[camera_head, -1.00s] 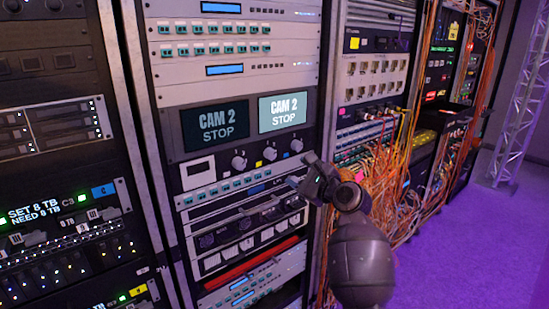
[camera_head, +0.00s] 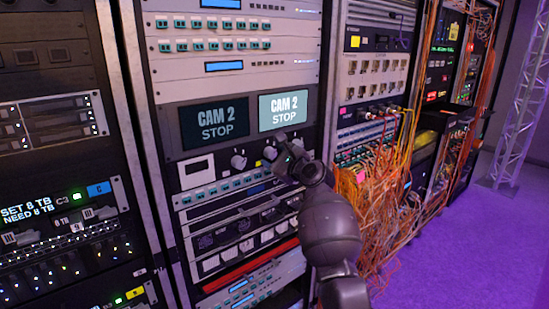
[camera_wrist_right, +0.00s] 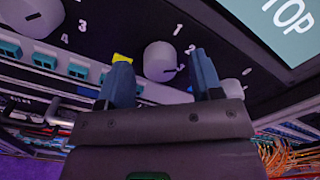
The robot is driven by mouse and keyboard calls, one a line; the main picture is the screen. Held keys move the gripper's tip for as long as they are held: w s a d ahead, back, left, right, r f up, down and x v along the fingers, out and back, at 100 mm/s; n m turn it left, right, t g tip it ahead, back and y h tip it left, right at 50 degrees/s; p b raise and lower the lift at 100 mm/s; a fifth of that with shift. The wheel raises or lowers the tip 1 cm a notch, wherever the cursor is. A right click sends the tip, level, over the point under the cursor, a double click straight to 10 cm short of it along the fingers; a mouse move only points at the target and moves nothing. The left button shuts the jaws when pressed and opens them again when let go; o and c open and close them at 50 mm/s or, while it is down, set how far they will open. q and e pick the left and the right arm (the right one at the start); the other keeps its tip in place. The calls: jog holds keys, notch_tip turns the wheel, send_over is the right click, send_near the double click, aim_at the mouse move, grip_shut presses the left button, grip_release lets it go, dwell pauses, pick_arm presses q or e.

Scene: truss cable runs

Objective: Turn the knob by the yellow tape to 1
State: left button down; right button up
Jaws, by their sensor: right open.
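The knob by the yellow tape (camera_wrist_right: 163,62) is a round grey-white knob with a dark mark near its lower right edge in the right wrist view. The digits 1 and 2 are printed to its upper right and right there. The yellow tape (camera_wrist_right: 122,57) shows at its left, partly hidden by a finger. In the head view this middle knob (camera_head: 270,153) is beside my right gripper (camera_head: 279,145). My right gripper (camera_wrist_right: 160,58) is open, its two fingers on either side of the knob; I cannot tell whether they touch it. My left gripper is not in view.
Another knob (camera_head: 239,161) is to the left, and a third is to the right near blue tape (camera_wrist_right: 246,71). A row of teal connectors (camera_wrist_right: 43,61) runs below. Orange cables (camera_head: 375,195) hang at the right.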

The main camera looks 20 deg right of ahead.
jog(key=shift+c, duration=0.4)
jog(key=c, duration=0.9)
jog(key=shift+o, duration=0.2)
jog(key=shift+r, duration=0.1)
jog(key=n+p, duration=0.1)
jog(key=n, duration=0.3)
jog(key=shift+n, duration=2.9)
